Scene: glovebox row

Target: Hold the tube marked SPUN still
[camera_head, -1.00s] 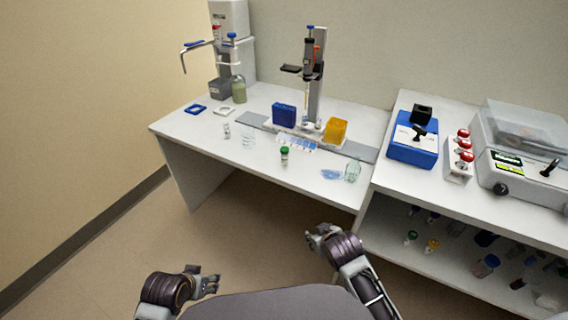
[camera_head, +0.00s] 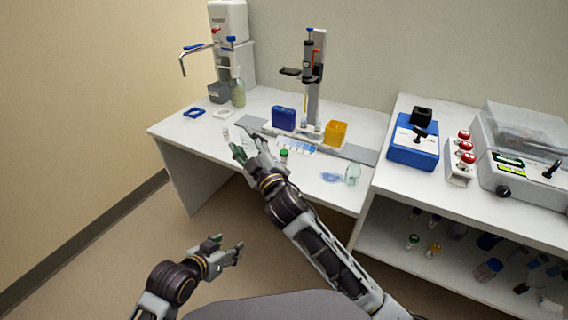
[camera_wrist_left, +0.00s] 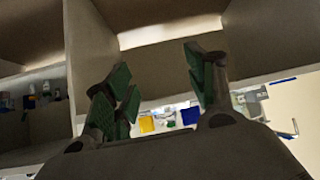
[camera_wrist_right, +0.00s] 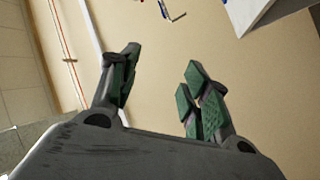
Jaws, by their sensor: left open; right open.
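I cannot read the word SPUN on any tube. A small green-capped tube (camera_head: 284,155) stands upright near the front of the bench, just right of my right gripper in the head view. A small pale vial (camera_head: 226,133) stands further left, close beyond that gripper's fingers. My right gripper (camera_head: 246,147) is open and empty, over or in front of the bench's front edge; its height is unclear. It also shows open in the right wrist view (camera_wrist_right: 163,68). My left gripper (camera_head: 228,252) is open and empty, low in front of the bench, and open in the left wrist view (camera_wrist_left: 158,72).
A dispensing stand (camera_head: 314,85) with a blue box (camera_head: 284,117) and an orange box (camera_head: 336,132) stands mid-bench. A glass jar (camera_head: 353,174) is near the right front. The right bench holds a blue device (camera_head: 412,150) and a balance (camera_head: 520,150). Shelves lie below it.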

